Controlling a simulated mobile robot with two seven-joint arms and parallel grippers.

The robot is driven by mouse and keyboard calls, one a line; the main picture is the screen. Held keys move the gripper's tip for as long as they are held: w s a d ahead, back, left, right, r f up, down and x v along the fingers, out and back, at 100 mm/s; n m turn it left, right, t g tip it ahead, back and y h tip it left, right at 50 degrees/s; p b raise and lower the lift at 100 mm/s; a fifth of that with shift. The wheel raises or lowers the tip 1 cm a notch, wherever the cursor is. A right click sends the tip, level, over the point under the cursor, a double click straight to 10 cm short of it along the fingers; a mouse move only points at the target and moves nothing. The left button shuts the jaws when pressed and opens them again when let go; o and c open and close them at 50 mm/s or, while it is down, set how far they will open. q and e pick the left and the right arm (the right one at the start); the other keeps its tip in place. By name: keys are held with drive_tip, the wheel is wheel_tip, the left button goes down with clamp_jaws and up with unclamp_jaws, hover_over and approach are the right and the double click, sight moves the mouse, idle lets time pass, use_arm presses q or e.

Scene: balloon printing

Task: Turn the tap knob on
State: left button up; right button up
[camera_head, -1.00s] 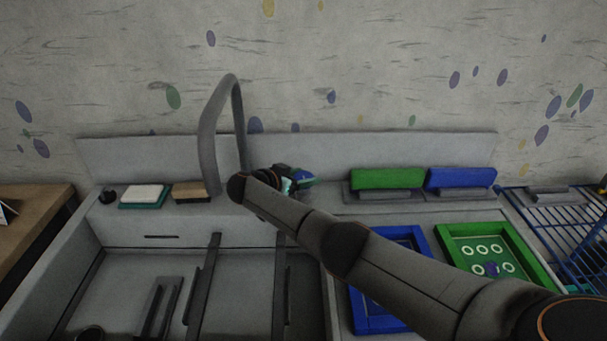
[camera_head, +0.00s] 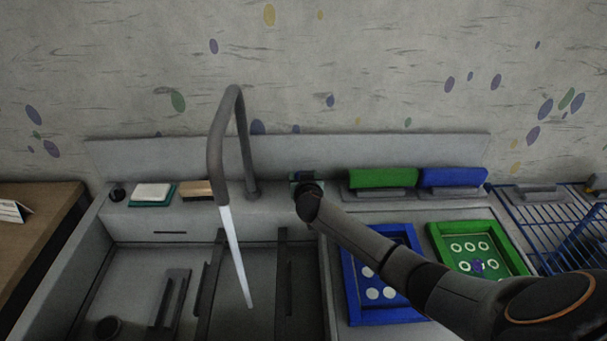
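The grey tap (camera_head: 217,150) arches over the sink (camera_head: 140,255), and a white stream of water (camera_head: 235,255) runs from its spout into the basin. My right arm comes in from the lower right. Its wrist end is just right of the tap's base at the back ledge. My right gripper is hidden behind its own wrist, so its fingers and any contact do not show. The tap knob cannot be made out; the wrist covers that spot. My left gripper is not in view.
A soap-like white block on a teal dish (camera_head: 137,203) and a brown-topped block (camera_head: 196,190) sit left of the tap. Green (camera_head: 382,177) and blue (camera_head: 453,177) rolls lie at the back. Blue (camera_head: 352,300) and green (camera_head: 515,262) trays and a blue rack (camera_head: 540,235) are at right.

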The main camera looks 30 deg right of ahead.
drive_tip(key=n+t+y, duration=0.1)
drive_tip(key=n+y, duration=0.3)
drive_tip(key=shift+d+y, duration=0.15)
drive_tip(key=shift+y, duration=0.15)
drive_tip(key=shift+n+t+y, duration=0.3)
drive_tip(key=shift+n+y, duration=1.2)
drive_tip(key=shift+y, duration=0.2)
drive_tip(key=o, duration=1.4)
drive_tip(key=shift+c, duration=0.2)
drive_tip(key=shift+s, duration=0.45)
drive_tip(key=v, duration=1.1)
drive_tip(key=shift+s+r, duration=0.2)
drive_tip(key=shift+r, duration=0.15)
